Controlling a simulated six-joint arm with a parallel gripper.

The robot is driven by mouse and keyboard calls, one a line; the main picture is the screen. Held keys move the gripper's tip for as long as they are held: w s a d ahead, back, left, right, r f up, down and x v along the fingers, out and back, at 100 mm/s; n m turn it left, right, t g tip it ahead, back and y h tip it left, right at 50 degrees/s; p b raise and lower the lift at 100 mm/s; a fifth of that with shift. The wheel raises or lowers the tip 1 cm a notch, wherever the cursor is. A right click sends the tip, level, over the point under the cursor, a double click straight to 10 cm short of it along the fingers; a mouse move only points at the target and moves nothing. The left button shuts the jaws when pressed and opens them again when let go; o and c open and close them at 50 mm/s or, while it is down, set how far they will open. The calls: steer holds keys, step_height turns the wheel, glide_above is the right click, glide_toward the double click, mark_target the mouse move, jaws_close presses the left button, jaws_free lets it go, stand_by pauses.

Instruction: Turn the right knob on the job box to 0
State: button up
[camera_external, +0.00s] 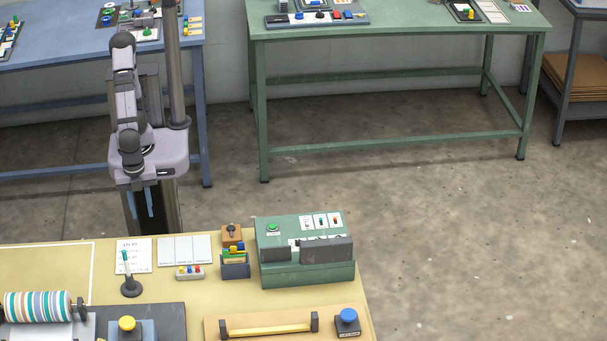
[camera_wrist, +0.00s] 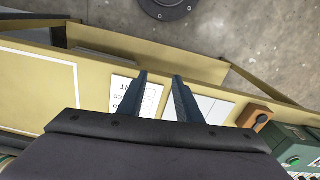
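A green box (camera_external: 305,270) stands on the near yellow bench, with a green button (camera_external: 273,227) on top at left and white labels with small controls (camera_external: 320,221) at right. Dark grey blocks sit along its front. I cannot tell for certain which box is the job box, and no right knob or 0 mark is readable. A small orange-brown box (camera_external: 231,236) with one dark knob stands left of it. My gripper (camera_external: 143,204) is open and empty, pointing down at the bench's far edge, left of both boxes. In the wrist view its blue fingers (camera_wrist: 160,88) are apart above the bench.
A small lever (camera_external: 130,285) with a green tip stands on the bench near my gripper, beside white sheets (camera_external: 185,249). A striped roller (camera_external: 38,306), yellow button (camera_external: 127,324), yellow bar (camera_external: 268,330) and blue button (camera_external: 348,316) lie nearer. Floor beyond is clear.

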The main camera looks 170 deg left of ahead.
steer(key=w+a+r+n+t+p, duration=0.1)
steer(key=w+a+r+n+p, duration=0.3)
steer(key=w+a, duration=0.6)
steer(key=n+y+p, duration=0.3)
steer(key=n+y, duration=0.1)
steer(key=n, duration=0.3)
glide_toward(297, 241)
steer(key=shift+t, duration=0.5)
steer(key=shift+s+p+x, duration=0.2)
steer(key=shift+p+x, duration=0.45)
steer(key=shift+x, duration=1.25)
steer(key=shift+s+p+x, duration=0.25)
steer(key=shift+p+x, duration=0.35)
steer(key=shift+x, duration=1.3)
steer(key=shift+a, duration=0.15)
steer(key=shift+c, duration=0.4)
steer(key=shift+f, duration=0.1)
jaws_close()
